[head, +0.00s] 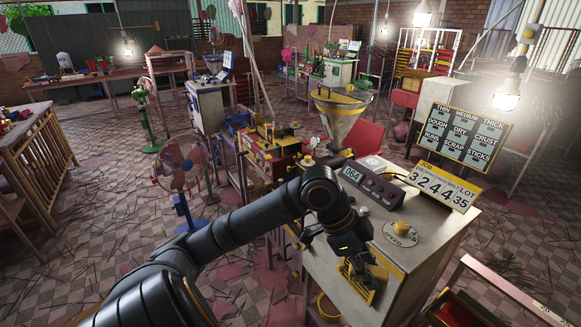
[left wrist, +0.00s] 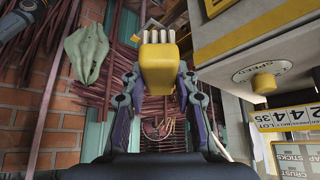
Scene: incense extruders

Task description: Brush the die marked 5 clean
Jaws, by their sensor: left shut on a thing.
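My left gripper (head: 364,264) is low against the front of a pale extruder machine (head: 421,262). In the left wrist view it is shut on a yellow block with a row of pale bristle-like tips, which looks like a brush (left wrist: 158,72). The fingers press on its two sides. In the head view a yellow slotted piece (head: 359,287) shows just below the fingers; I cannot tell whether it is the brush or part of the machine. I cannot make out a die marked 5 in either view. My right gripper is not in view.
The machine carries a metal hopper (head: 341,113), a 064 display (head: 363,183), a number sign (head: 437,187) and a speed dial (head: 403,231). A label board (head: 463,137) stands behind. A red tray (head: 462,312) is at lower right. A blue fan (head: 183,181) stands on open floor.

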